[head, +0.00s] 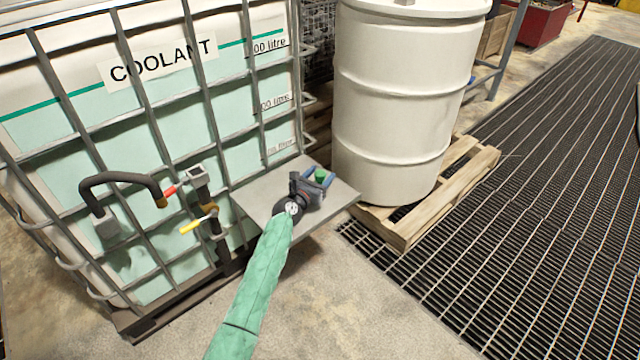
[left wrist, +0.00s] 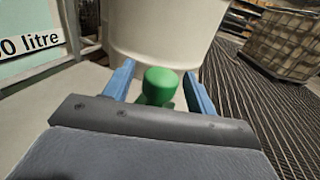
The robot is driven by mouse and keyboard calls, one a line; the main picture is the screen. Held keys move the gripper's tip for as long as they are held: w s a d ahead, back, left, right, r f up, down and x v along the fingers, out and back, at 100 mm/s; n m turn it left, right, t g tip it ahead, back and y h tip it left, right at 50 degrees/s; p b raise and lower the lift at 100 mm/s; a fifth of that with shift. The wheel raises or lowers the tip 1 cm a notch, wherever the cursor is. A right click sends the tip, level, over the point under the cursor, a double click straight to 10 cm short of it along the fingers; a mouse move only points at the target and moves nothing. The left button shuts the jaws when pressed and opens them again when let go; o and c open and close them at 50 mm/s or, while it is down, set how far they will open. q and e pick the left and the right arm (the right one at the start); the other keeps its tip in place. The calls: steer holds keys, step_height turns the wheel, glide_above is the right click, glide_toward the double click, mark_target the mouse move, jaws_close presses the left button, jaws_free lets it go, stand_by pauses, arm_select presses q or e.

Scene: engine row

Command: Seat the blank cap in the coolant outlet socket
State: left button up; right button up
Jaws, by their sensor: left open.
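A green, round-topped piece, which looks like the blank cap (head: 320,175), is at the grey shelf beside the coolant tank. My left gripper (head: 318,180) is open over the shelf, its blue fingers on either side of the green piece. In the left wrist view the green cap (left wrist: 160,86) stands between the spread fingers (left wrist: 158,88), with a gap on each side. The tank's outlet fittings (head: 205,210), with a red and a yellow handle, are left of the shelf. I cannot clearly make out the socket opening. My right gripper is not in view.
The caged coolant tank (head: 150,130) stands at the left, with a bent black hose (head: 120,178) at its front. The grey shelf (head: 335,195) projects from it. A white drum (head: 400,100) on a wooden pallet (head: 440,205) stands close behind. Floor grating (head: 540,170) is open at the right.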

arm_select(q)
steer(key=c, duration=1.1)
steer(key=shift+r, duration=0.1)
